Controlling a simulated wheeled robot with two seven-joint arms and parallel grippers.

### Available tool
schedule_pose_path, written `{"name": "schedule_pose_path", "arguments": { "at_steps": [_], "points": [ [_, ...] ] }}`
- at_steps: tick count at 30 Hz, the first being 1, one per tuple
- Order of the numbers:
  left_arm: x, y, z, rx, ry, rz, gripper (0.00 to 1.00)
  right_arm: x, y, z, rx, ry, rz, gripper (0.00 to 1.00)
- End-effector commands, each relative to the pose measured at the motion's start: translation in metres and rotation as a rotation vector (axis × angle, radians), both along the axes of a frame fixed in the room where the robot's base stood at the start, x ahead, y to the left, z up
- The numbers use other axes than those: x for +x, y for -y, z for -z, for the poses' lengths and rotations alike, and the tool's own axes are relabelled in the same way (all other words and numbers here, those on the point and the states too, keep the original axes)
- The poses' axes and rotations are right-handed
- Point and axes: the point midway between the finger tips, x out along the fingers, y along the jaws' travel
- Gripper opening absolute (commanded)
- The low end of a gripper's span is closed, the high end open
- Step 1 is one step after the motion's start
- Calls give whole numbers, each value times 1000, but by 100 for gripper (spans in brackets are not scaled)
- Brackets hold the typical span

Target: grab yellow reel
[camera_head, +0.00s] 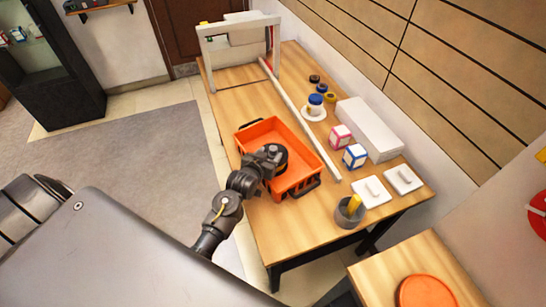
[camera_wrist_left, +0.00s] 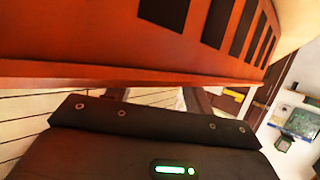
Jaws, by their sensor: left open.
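The yellow reel (camera_head: 330,97) lies on the wooden table in the head view, near the wall side. It is at the near end of a short row with a blue reel (camera_head: 322,87) and a black reel (camera_head: 314,78). My left gripper (camera_head: 272,157) is open and over the near-left part of the orange crate, well apart from the yellow reel. The left wrist view shows the crate's orange side (camera_wrist_left: 130,40) very close, and no reel. My right gripper is not in view.
The orange crate (camera_head: 309,146) stands mid-table. A long pale bar (camera_head: 305,125) lies between it and the reels. A blue-lidded jar (camera_head: 315,104), white box (camera_head: 368,128), two small cartons and a grey cup (camera_head: 349,213) are nearby. A white frame (camera_head: 205,55) stands at the far end.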

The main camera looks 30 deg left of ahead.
Motion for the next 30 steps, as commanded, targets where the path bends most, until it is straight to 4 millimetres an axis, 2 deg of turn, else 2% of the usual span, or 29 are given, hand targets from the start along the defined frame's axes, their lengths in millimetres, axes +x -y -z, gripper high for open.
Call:
{"name": "schedule_pose_path", "arguments": {
  "at_steps": [4,12,24,30],
  "points": [
    [13,0,4,0,0,0,53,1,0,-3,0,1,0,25],
    [15,0,6,0,0,0,53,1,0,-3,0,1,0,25],
    [15,0,6,0,0,0,2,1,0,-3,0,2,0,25],
    [15,0,6,0,0,0,0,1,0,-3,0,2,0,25]
  ]
}}
